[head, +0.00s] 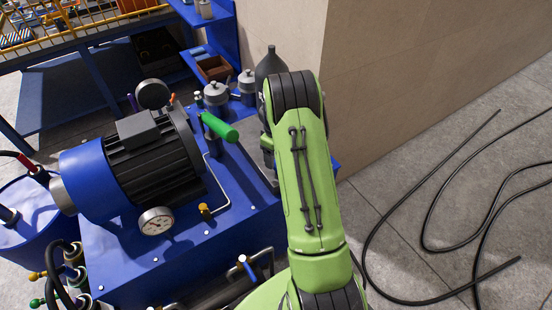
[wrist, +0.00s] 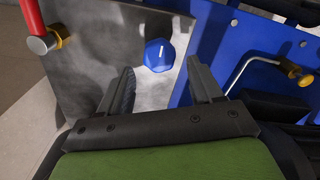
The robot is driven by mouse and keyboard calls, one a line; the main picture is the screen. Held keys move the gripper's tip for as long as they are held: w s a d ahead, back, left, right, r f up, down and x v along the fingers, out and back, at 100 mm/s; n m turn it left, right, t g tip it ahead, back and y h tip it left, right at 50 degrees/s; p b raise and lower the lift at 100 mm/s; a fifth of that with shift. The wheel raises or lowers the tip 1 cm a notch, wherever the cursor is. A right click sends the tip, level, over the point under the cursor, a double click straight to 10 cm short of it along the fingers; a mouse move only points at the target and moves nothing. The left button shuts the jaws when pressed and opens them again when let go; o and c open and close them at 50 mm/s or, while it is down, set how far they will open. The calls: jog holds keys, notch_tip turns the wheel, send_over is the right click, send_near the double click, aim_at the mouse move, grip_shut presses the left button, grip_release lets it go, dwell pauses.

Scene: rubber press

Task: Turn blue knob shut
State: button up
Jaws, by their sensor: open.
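The blue knob (wrist: 159,55) shows in the wrist view, a faceted knob with a short white mark on its face, set on a grey metal plate (wrist: 105,35). My gripper (wrist: 168,80) is open, with its two dark fingers apart and nothing between their tips. The knob lies just beyond the fingertips, roughly between them and a little left of the middle of the gap. I cannot tell the exact distance, and no contact shows. In the head view my green arm hides the gripper and I cannot make out the knob.
A red handle (wrist: 34,18) with a metal end is at upper left in the wrist view. A bent pipe with a brass fitting (wrist: 300,76) is at right. In the head view, a motor (head: 135,165), a gauge (head: 156,221) and a green handle (head: 219,127) stand left of my arm. Black hoses (head: 428,210) lie on the floor.

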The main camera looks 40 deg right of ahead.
notch_tip(320, 180, up, 13)
jog(key=p, duration=0.2)
dwell(0.3)
